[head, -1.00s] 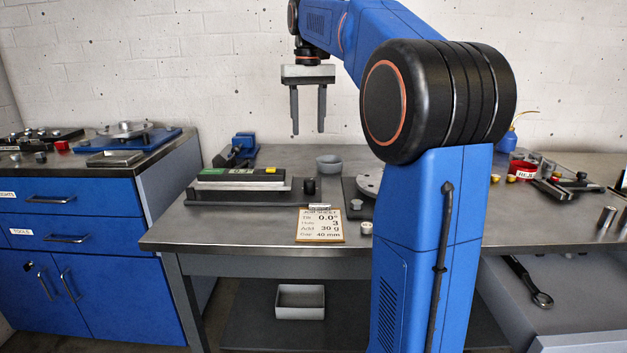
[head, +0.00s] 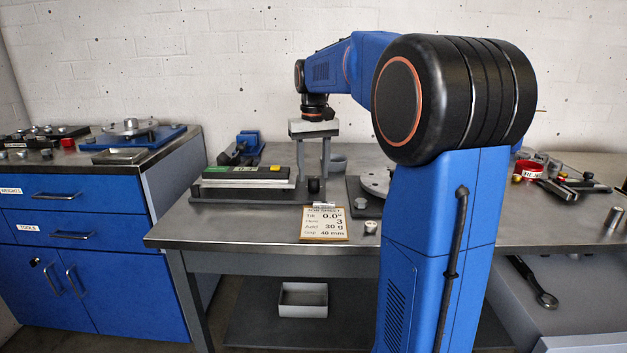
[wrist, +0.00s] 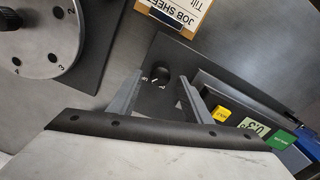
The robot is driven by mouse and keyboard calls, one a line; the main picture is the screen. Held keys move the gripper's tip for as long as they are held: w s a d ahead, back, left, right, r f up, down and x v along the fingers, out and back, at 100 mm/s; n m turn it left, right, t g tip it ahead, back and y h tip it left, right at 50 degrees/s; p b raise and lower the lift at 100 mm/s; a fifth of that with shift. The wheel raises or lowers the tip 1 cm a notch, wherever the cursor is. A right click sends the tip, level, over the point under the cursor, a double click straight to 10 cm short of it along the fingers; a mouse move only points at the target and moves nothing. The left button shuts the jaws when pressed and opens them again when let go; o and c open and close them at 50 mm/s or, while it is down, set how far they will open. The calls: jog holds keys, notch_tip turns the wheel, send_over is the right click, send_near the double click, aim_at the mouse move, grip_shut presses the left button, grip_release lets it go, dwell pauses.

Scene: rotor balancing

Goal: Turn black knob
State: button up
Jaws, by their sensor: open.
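The small black knob (head: 314,187) stands at the right end of the dark base of the levelling unit on the table. In the wrist view the knob (wrist: 159,74) shows from above with a white pointer line and small marks beside it. My gripper (head: 313,176) is open, fingers pointing down, above the knob. In the wrist view my gripper (wrist: 161,76) has one fingertip on each side of the knob, apart from it. The unit's display (wrist: 254,128) reads about 0.3, beside a yellow button (wrist: 221,114).
The job sheet (head: 325,223) lies at the table's front edge, showing tilt 0.0. A numbered disc (wrist: 47,40) on a dark plate is beside the knob unit. A blue vise (head: 240,149) sits at the back left.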

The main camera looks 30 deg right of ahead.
aim_at(313, 178)
jog(key=shift+f, duration=1.6)
jog(key=c, duration=1.1)
jog(key=shift+o, duration=0.2)
jog(key=shift+n, duration=0.3)
jog(key=shift+a+n, duration=0.1)
jog(key=shift+n, duration=2.6)
jog(key=o, duration=1.1)
jog(key=shift+c, duration=0.2)
